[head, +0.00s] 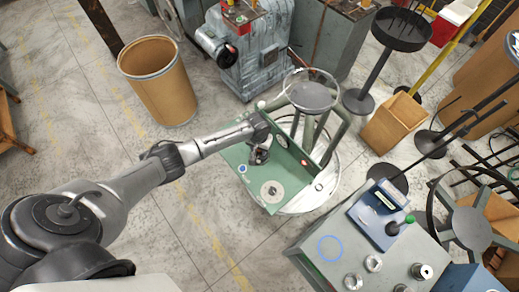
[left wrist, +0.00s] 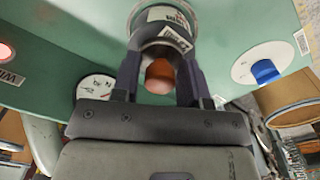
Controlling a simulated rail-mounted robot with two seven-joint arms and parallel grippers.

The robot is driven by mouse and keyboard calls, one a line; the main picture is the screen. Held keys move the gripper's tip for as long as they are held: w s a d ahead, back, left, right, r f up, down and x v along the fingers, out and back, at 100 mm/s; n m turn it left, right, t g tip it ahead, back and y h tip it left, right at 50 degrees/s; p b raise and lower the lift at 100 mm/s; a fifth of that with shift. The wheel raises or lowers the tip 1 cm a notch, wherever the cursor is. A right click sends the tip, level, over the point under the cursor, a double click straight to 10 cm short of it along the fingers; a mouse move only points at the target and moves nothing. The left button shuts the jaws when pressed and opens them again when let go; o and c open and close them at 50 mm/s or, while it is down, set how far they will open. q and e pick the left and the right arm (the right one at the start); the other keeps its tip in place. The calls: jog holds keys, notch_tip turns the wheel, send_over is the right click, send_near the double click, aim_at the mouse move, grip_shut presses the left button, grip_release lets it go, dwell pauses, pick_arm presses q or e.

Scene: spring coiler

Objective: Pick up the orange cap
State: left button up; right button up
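The orange cap (left wrist: 160,76) is a small rounded piece in the middle of the left wrist view, in front of a dark collar on the green panel (left wrist: 240,30). My left gripper (left wrist: 160,80) has one finger on each side of the cap. The fingers look apart, with a narrow gap beside the cap; contact is not clear. In the head view my left gripper (head: 260,155) is at the green panel (head: 248,170) of the machine and hides the cap. My right gripper is out of view.
On the panel are a blue knob (left wrist: 265,72), a white gauge (left wrist: 97,87) and a lit red button (left wrist: 5,52). A brown drum (head: 160,85) stands at the upper left. A grey bench (head: 350,265) with metal parts stands at the lower right. Floor left of the panel is clear.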

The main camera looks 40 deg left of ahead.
pick_arm(q)
jog(key=c, duration=0.7)
